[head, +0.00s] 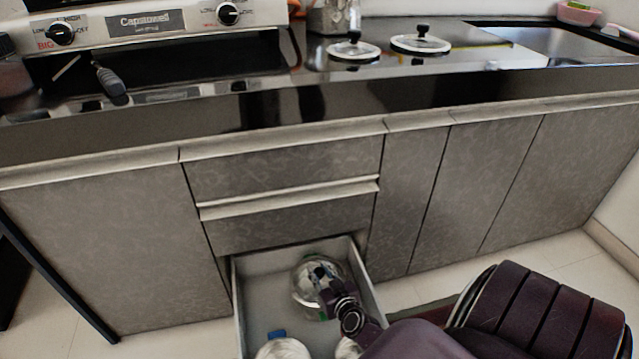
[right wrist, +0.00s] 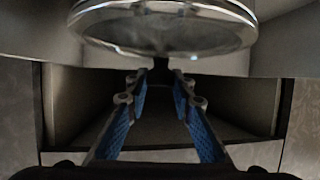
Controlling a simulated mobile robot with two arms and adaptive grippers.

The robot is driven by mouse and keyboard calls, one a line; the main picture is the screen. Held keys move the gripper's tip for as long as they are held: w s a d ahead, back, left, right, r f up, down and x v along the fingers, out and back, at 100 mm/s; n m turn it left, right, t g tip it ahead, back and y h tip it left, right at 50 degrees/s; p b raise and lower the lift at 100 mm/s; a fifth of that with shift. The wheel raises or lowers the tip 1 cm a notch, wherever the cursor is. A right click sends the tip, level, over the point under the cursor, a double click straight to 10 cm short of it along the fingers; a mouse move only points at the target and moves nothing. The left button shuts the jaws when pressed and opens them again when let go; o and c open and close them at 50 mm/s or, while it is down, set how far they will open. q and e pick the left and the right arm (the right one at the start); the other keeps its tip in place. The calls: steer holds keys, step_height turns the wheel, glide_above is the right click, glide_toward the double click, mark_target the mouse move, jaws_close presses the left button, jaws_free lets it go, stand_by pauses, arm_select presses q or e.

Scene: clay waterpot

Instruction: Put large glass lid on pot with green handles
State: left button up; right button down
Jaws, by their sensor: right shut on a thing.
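My right gripper (head: 322,274) reaches into the open drawer, above a round, clear, shiny glass lid (head: 301,290). In the right wrist view the lid's pale rim (right wrist: 160,48) spans the top, and the fingertips (right wrist: 166,68) close on a dark knob-like part just below it. A green handle (head: 318,317) shows at the near edge under the lid, so the pot with green handles appears to be there, mostly hidden. I cannot tell whether the lid touches the pot. My left gripper is out of view.
The drawer (head: 262,268) stands open with low walls around the cookware. Two glass lids with black knobs, a left one (head: 352,51) and a right one (head: 420,44), lie on the counter.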

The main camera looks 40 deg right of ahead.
steer(key=shift+f, duration=0.1)
stand_by(0.3)
steer(key=c, duration=1.6)
jaws_free()
steer(key=shift+f, duration=0.1)
steer(key=shift+s+a, duration=0.1)
steer(key=v, duration=1.1)
steer(key=shift+s+a+r, duration=0.1)
steer(key=shift+s+r, duration=0.2)
steer(key=shift+r, duration=0.05)
